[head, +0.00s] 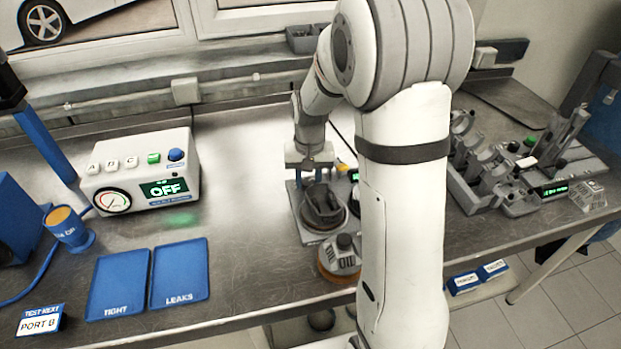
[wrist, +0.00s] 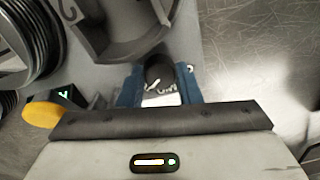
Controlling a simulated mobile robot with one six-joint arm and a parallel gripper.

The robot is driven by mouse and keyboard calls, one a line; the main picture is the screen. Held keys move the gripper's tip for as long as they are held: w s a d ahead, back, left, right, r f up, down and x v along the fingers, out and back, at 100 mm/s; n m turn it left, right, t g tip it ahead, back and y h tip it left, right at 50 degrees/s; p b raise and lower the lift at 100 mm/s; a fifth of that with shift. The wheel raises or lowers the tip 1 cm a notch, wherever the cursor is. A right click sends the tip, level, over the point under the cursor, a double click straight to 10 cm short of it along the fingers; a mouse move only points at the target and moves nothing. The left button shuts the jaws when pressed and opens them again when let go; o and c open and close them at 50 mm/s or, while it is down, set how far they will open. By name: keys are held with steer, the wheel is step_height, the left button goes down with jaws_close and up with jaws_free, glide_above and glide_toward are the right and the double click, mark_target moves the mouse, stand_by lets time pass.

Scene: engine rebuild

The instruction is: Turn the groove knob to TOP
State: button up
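The groove knob (wrist: 159,72) is a small dark round knob with a white pointer line, in the upper middle of the wrist view. The pointer slants toward the lower left of that view. A white label with dark lettering, partly hidden, lies just below it. My gripper (wrist: 159,84) has its two blue fingers on either side of the knob, with no clear gap. In the head view my gripper (head: 309,172) is low over the ring station (head: 308,238); the knob cannot be made out there.
A grey curved holder (wrist: 115,25) and a dark ring stack (wrist: 22,40) stand close by. A yellow part (wrist: 42,114) is at the left. An oil container (head: 340,258) stands in front of the station. The tester (head: 140,172) reads OFF. Bare bench lies between.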

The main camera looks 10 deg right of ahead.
mark_target(309, 182)
steer(key=o, duration=0.4)
step_height(309, 182, up, 7)
steer(key=shift+d+r, duration=0.1)
steer(key=shift+r, duration=0.25)
steer(key=shift+s, duration=0.1)
stand_by(0.4)
